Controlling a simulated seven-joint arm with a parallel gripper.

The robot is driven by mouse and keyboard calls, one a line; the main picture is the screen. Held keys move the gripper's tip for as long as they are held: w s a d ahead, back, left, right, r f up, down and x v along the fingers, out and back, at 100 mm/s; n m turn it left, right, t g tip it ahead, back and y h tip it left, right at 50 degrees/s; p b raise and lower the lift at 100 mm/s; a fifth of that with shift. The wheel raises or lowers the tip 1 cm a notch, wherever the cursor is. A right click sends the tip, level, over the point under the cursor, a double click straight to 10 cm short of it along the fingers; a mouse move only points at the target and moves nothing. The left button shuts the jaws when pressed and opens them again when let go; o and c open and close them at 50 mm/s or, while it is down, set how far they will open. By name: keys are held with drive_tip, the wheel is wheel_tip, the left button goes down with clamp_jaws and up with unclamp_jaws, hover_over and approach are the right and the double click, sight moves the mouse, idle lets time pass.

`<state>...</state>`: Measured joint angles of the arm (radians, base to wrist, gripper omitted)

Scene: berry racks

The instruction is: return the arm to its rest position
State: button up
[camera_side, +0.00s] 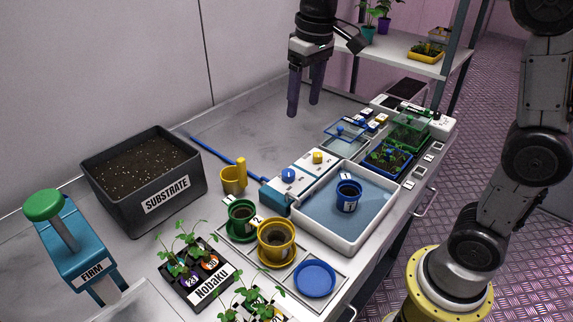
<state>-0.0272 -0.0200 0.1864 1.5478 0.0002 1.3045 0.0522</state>
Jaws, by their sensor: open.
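My gripper (304,104) hangs above the back part of the grey bench, its two dark fingers pointing down. The fingers are apart and nothing is between them. It is clear of the bench and of the objects on it. My arm comes in from above the top edge of the picture, and more of my arm and its yellow-ringed base show at the right.
Below and right stand a white tray (306,222) with a blue pot (348,194), and a blue seedling tray (388,172). A substrate bin (92,200), green pot (242,222) and yellow pot (276,242) stand left and front. A shelf rack (440,72) is behind right.

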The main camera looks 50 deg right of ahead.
drive_tip(key=s+r+t, duration=0.2)
drive_tip(key=s+t, duration=0.1)
drive_tip(key=s, duration=1.1)
drive_tip(key=s+d+f+t, duration=0.1)
drive_tip(key=s+f, duration=0.6)
drive_tip(key=f, duration=0.1)
